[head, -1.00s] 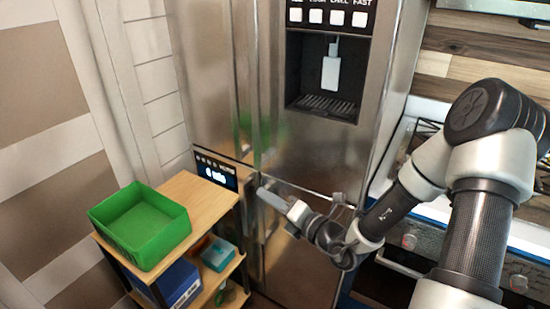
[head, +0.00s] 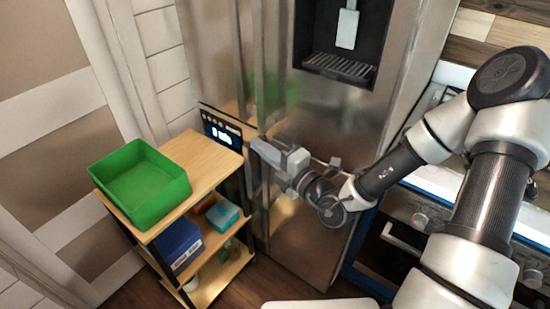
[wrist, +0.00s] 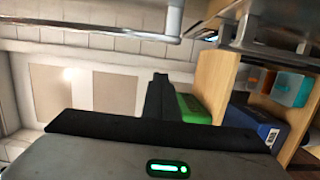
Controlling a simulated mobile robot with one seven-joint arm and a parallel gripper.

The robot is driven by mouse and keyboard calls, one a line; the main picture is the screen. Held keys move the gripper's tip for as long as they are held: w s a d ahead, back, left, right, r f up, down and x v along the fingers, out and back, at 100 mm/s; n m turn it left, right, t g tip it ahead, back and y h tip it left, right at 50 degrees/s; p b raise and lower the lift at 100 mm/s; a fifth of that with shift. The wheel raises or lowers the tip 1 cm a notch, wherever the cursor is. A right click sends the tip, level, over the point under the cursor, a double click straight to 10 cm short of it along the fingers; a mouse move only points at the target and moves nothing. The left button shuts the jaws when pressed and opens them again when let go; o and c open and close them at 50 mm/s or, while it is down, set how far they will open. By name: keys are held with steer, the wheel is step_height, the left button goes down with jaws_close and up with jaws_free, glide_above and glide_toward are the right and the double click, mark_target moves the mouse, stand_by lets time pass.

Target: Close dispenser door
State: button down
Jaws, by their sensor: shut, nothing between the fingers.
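The steel fridge door (head: 325,125) with the dispenser recess (head: 340,65) stands at centre in the head view, a small tray at the recess's foot. I cannot tell from here how far the door stands from closed. My gripper (head: 256,146) is low in front of the fridge, left of and below the recess, pointing left. In the wrist view its dark fingers (wrist: 157,97) are together and hold nothing. Whether it touches the door is not clear. A bright metal bar (wrist: 90,30) crosses the top of the wrist view.
A wooden shelf cart (head: 205,155) stands left of my gripper, close by, with a green bin (head: 140,210) on top and a blue box (head: 180,245) and teal box (head: 222,215) below. A display panel (head: 222,132) is behind it. An oven (head: 400,235) is at right.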

mark_target(265, 128)
steer(key=shift+w+d, duration=0.2)
steer(key=shift+w, duration=0.55)
steer(key=shift+w+d, duration=0.25)
steer(key=shift+w, duration=0.55)
steer(key=shift+w+d, duration=0.2)
steer(key=shift+w, duration=0.55)
steer(key=shift+w+r, duration=0.1)
steer(key=shift+w+d+r+p, duration=0.2)
steer(key=shift+w+d+p, duration=0.05)
steer(key=shift+w+p, duration=0.55)
steer(key=shift+w+d+f, duration=0.1)
steer(key=shift+w+f, duration=0.05)
steer(key=shift+f, duration=0.1)
